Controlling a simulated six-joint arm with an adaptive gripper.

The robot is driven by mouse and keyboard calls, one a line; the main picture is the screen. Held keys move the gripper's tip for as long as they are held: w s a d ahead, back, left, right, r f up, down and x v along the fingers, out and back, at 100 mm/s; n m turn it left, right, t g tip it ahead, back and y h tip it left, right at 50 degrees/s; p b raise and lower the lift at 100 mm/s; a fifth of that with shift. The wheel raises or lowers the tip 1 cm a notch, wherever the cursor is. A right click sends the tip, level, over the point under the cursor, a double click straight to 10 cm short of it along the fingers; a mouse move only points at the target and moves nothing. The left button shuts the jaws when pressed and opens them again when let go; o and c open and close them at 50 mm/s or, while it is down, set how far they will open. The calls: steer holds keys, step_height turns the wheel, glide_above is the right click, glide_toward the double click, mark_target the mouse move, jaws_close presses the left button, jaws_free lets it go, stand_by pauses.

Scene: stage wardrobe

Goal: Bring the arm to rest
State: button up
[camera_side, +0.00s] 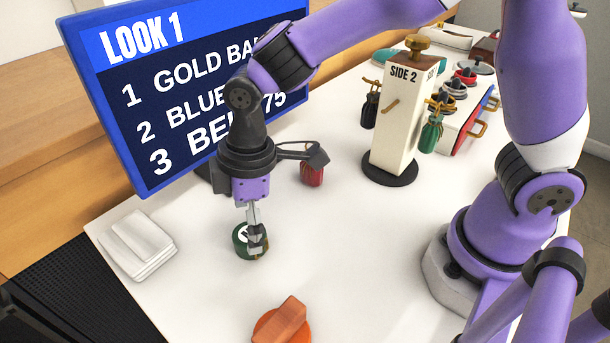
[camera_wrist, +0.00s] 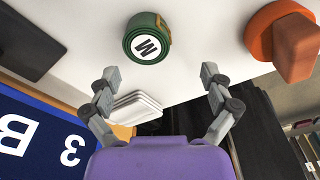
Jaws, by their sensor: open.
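My gripper (camera_side: 254,228) points down over the white table (camera_side: 215,310) left of its middle. In the wrist view my gripper (camera_wrist: 157,80) has its two fingers wide apart with nothing between them. A rolled green belt (camera_side: 241,243) with a white disc marked W lies on the table just below the fingers in the side view. In the wrist view the green belt (camera_wrist: 148,57) lies beyond the fingertips, and no contact shows there. In the side view the fingers partly cover the belt.
A blue sign (camera_side: 120,70) stands behind my arm. White folded cloths (camera_side: 138,243) lie at left, an orange object (camera_side: 282,323) at the front. A red pouch (camera_side: 312,174) sits behind my gripper. A white post (camera_side: 400,120) marked SIDE 2 carries pouches. A tray (camera_side: 470,130) stands right.

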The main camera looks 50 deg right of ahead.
steer(key=s+a+r, duration=0.5)
steer(key=s+r, duration=0.1)
steer(key=s, duration=0.2)
steer(key=w+d+m, duration=0.8)
steer(key=w+d, duration=0.5)
steer(key=w+d+f+m+h, duration=0.15)
steer(key=d+m, duration=0.25)
steer(key=d, duration=0.6)
steer(key=w+d+m, duration=0.3)
steer(key=d+m, duration=0.1)
steer(key=d, duration=0.7)
steer(key=shift+m, duration=0.3)
step_height(320, 180, down, 10)
steer(key=shift+s+a, duration=0.1)
steer(key=shift+s, duration=0.05)
steer(key=shift+r, duration=1.1)
